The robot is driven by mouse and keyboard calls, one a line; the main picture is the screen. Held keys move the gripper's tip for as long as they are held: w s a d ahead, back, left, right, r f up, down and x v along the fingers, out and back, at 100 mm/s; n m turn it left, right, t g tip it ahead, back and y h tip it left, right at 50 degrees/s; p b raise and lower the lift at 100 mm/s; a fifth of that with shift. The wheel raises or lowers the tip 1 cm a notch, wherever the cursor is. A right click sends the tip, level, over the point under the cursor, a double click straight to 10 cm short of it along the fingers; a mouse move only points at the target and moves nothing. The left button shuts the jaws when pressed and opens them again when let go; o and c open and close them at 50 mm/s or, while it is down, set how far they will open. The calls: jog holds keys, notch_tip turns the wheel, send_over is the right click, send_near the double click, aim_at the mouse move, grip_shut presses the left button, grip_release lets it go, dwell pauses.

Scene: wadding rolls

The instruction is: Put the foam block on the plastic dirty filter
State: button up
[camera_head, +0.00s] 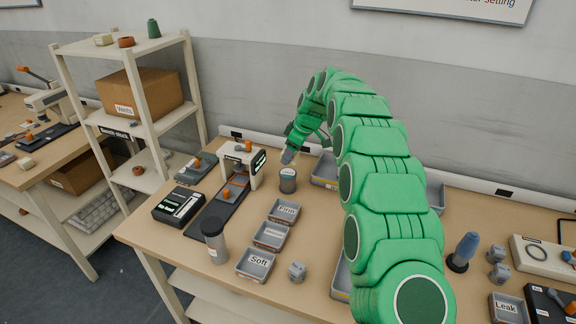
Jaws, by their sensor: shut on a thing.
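My green arm reaches over the bench from the right. My gripper (291,149) is small and far off in the view. It is shut on a small blue-grey block (287,157), which may be the foam block. The block hangs just above a dark grey labelled cylinder (288,182) standing upright on the bench. A gap between the two is too small to tell. Another grey cylinder (215,247) with a dark top stands near the front left. I cannot tell which thing is the plastic dirty filter. My arm hides part of the bench.
Three labelled trays, including one marked Firm (283,211) and one marked Soft (254,266), lie in front of the cylinder. A white press (242,163) stands to its left. A grey bin (325,172) is close to its right. A shelf (120,46) stands at the back left.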

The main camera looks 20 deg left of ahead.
send_over(284, 172)
jog(key=d, duration=0.2)
jog(key=shift+a+f, duration=0.2)
jog(key=shift+f, duration=2.2)
jog(key=shift+f, duration=0.1)
jog(key=shift+w+a+f, duration=0.1)
jog(key=shift+f, duration=1.6)
jog(key=shift+f, duration=0.15)
jog(key=o, duration=1)
